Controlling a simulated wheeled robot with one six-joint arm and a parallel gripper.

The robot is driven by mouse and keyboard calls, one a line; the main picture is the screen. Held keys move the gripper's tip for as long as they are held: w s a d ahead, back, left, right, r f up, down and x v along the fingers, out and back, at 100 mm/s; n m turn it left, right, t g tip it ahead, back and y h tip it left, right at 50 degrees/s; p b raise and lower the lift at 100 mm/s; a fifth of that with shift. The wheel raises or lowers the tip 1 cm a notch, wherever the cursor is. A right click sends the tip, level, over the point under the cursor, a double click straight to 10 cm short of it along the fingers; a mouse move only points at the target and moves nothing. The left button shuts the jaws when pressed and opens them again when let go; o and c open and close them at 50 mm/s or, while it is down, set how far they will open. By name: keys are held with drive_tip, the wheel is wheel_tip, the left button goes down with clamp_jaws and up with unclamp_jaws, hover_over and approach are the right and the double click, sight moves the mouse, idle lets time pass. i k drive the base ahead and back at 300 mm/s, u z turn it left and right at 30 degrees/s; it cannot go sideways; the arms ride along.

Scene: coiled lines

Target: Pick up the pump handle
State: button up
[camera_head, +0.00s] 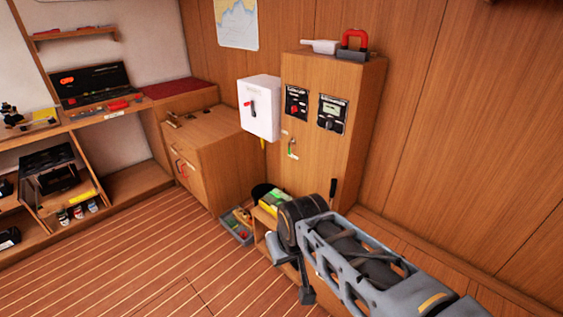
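No object in view can be named the pump handle for certain. A thin black upright handle (333,189) stands just behind my arm, in front of the tall wooden cabinet; its lower end is hidden by my arm. My grey and black arm reaches in from the lower right. My gripper (293,272) is at the arm's end, low over the floor by the small wooden box. It points down and away, and the gap between its fingers is not clear. I see nothing held in it.
The tall cabinet (368,95) carries a white object (320,46) and a red-and-black U-shaped object (352,43). A grey bin (236,232) and yellow-green packet (273,202) sit near my arm. An open toolbox (92,84) lies on the left shelf. The left floor is clear.

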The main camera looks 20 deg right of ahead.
sight(333, 181)
drive_tip(key=z, duration=0.25)
drive_tip(key=k, duration=0.5)
drive_tip(key=u, duration=1)
drive_tip(key=i, duration=1.2)
drive_tip(key=z, duration=0.8)
drive_tip(key=i, duration=0.9)
drive_tip(key=z, duration=1.05)
drive_tip(key=i, duration=0.3)
drive_tip(key=z, duration=0.25)
